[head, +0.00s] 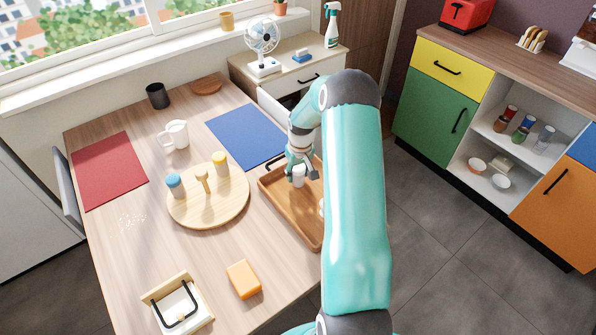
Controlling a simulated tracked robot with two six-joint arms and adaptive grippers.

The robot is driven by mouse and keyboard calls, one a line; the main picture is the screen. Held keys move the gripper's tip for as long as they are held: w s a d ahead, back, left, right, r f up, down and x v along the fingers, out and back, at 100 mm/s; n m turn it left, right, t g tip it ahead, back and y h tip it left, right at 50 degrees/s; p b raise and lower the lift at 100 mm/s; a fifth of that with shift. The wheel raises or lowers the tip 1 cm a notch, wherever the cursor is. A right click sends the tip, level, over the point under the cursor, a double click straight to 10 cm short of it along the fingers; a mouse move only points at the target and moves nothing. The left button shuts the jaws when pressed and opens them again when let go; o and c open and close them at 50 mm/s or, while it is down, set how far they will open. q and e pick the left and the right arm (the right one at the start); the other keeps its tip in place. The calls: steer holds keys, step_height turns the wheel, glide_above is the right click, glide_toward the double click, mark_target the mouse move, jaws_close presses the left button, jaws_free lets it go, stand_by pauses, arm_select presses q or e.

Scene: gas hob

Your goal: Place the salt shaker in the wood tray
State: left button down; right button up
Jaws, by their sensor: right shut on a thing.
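My right gripper (300,165) reaches over the wood tray (274,203) on the right side of the table. It is shut on a small white shaker (298,181), which looks like the salt shaker. The shaker is roughly upright over the tray's far part; I cannot tell whether its base touches the tray floor. My right arm hides the tray's right side, and a pale thing in the tray shows only partly beside the arm. My left gripper is not in view.
Left of the tray, a round wooden turntable (224,210) holds a blue-topped shaker (175,186) and a yellow-topped shaker (220,164). A white mug (175,134), blue mat (244,133), red mat (108,170), orange block (244,279) and napkin holder (178,305) are also on the table.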

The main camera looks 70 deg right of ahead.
steer(key=shift+f, duration=0.2)
steer(key=o, duration=1.2)
steer(key=shift+r, duration=0.45)
steer(key=r, duration=0.3)
steer(key=r+b, duration=0.1)
steer(key=r, duration=0.2)
steer(key=s+a+r, duration=0.1)
steer(key=r, duration=0.3)
steer(key=shift+r, duration=0.6)
